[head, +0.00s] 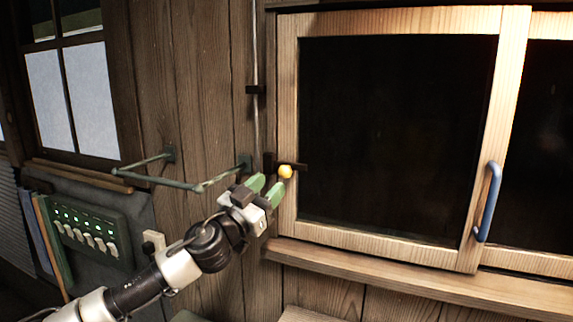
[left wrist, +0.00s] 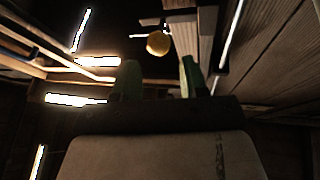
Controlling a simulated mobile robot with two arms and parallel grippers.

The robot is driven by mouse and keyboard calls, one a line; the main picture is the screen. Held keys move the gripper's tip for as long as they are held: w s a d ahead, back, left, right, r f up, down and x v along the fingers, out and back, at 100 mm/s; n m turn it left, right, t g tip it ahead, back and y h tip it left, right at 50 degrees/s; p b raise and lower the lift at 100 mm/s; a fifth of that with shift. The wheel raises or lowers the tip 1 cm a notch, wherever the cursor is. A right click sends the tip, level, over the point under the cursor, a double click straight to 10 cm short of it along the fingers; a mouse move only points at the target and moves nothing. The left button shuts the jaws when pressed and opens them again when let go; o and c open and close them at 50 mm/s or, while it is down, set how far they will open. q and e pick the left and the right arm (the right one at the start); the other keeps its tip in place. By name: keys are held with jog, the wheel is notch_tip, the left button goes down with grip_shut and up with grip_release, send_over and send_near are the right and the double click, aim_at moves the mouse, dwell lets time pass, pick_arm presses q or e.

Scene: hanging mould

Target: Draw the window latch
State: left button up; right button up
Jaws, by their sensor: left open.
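The window (head: 400,130) has a pale wooden frame and dark panes. At its left stile is the latch (head: 292,165), a dark bar with a round yellow knob (head: 286,171). My left gripper (head: 267,188) has green fingertips and is open, just left of and slightly below the knob. In the left wrist view the knob (left wrist: 158,43) shows beyond the fingertips, roughly in line with the gap between them, with nothing visibly gripped. Whether a finger touches the knob cannot be told. My right gripper is not in view.
A blue handle (head: 487,202) is on the window's right stile. A wooden sill (head: 400,275) runs below. A green wall bracket (head: 180,183) juts out left of the latch, close to my arm. A vertical rod (head: 256,60) runs above the latch. A green switch panel (head: 88,232) is lower left.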

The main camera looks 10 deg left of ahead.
aim_at(281, 176)
pick_arm(q)
jog(key=p+x, duration=0.1)
jog(key=x, duration=0.5)
jog(key=shift+f, duration=0.2)
jog(key=shift+w+d+r, duration=0.1)
jog(key=shift+w+d, duration=0.05)
jog(key=shift+w, duration=0.15)
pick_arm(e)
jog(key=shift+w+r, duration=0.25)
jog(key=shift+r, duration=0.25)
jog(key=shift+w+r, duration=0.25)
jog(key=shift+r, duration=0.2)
pick_arm(q)
jog(key=shift+c, duration=0.2)
